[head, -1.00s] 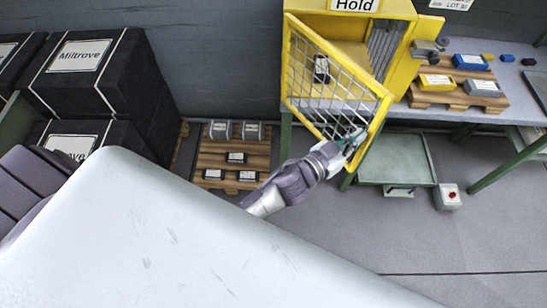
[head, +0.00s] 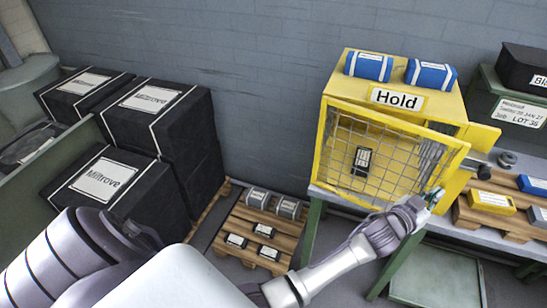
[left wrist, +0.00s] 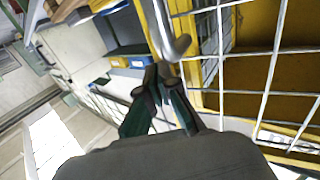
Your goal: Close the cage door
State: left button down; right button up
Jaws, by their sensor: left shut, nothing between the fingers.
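The yellow cage (head: 458,110) marked "Hold" stands on a bench at the right of the head view. Its yellow-framed mesh door (head: 395,122), hinged at the left, stands partly open, with its free right edge out from the cage. A small dark labelled box (head: 362,160) shows behind the mesh. My left gripper (head: 434,197) is shut and empty at the lower free corner of the door. In the left wrist view its fingertips (left wrist: 158,75) are together just below a grey hooked handle (left wrist: 170,35), beside the mesh; contact is unclear. My right gripper is out of view.
Blue packs (head: 368,66) lie on top of the cage. A pallet with yellow and blue boxes (head: 492,202) sits on the bench to the right. Black Miltrove crates (head: 150,120) are stacked at left, and a low pallet (head: 245,225) with small boxes is on the floor.

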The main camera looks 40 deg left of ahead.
pick_arm(q)
jog(key=w+b, duration=0.1)
jog(key=w, duration=0.1)
jog(key=w+a+b, duration=0.1)
jog(key=w, duration=0.2)
jog(key=shift+w+a+r, duration=0.1)
jog(key=shift+w, duration=0.2)
jog(key=shift+w+a+b, duration=0.15)
jog(key=shift+w+b, duration=0.15)
jog(key=shift+w, duration=0.25)
jog(key=shift+a+r, duration=0.1)
jog(key=shift+r, duration=0.25)
jog(key=shift+w+r, duration=0.1)
jog(key=shift+w, duration=0.15)
